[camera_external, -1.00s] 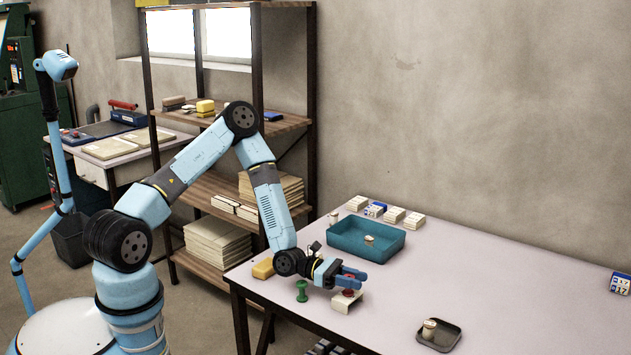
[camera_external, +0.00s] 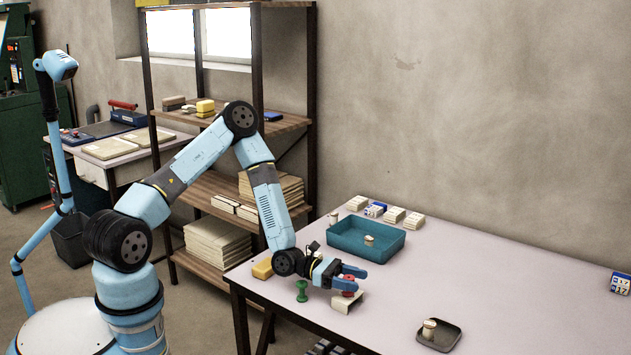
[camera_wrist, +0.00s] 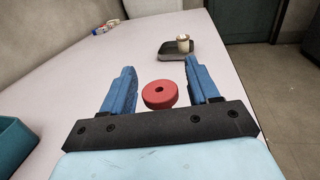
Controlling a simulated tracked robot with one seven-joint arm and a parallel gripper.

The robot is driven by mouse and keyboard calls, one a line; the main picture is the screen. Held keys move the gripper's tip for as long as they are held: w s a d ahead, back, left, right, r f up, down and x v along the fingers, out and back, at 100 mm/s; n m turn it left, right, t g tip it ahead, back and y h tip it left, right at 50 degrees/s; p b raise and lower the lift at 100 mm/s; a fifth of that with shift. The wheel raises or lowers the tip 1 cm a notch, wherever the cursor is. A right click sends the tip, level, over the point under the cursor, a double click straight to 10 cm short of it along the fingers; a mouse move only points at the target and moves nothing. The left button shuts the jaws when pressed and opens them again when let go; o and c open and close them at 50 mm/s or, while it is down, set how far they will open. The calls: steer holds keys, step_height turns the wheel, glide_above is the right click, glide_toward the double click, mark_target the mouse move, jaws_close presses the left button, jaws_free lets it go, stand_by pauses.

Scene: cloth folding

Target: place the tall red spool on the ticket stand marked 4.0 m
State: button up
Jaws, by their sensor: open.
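The red spool (camera_wrist: 159,95) shows in the wrist view as a round red top with a dark centre hole, between the two blue fingers with a gap on each side. My gripper (camera_external: 361,279) is open around it. In the external view the red spool (camera_external: 348,293) is partly hidden by a finger and appears to stand on a small cream ticket stand (camera_external: 346,304). The stand's marking cannot be read, and the spool's height and base are hidden.
A green spool (camera_external: 302,290) and a yellow block (camera_external: 262,268) are left of my gripper. A teal tray (camera_external: 352,243) lies behind it, with cream stands (camera_external: 394,215) near the wall. A dark tray (camera_external: 449,338) holds a cream spool (camera_external: 429,328). The right side of the table is mostly clear.

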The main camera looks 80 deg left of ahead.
steer(key=v, duration=1.1)
steer(key=shift+s+a, duration=0.1)
steer(key=s+d+r+m+g, duration=0.6)
steer(key=d+r+m+g, duration=0.1)
steer(key=r+m, duration=0.2)
steer(key=s+d+r+m+g, duration=0.5)
steer(key=d+r+m+g, duration=0.2)
steer(key=r+m, duration=0.15)
steer(key=s+a+r+m+t+y, duration=0.3)
steer(key=s+r+m+y, duration=0.7)
steer(key=s+r, duration=0.7)
steer(key=shift+a+r+m+t, duration=0.25)
steer(key=shift+r+m+t, duration=0.55)
steer(key=shift+m, duration=0.05)
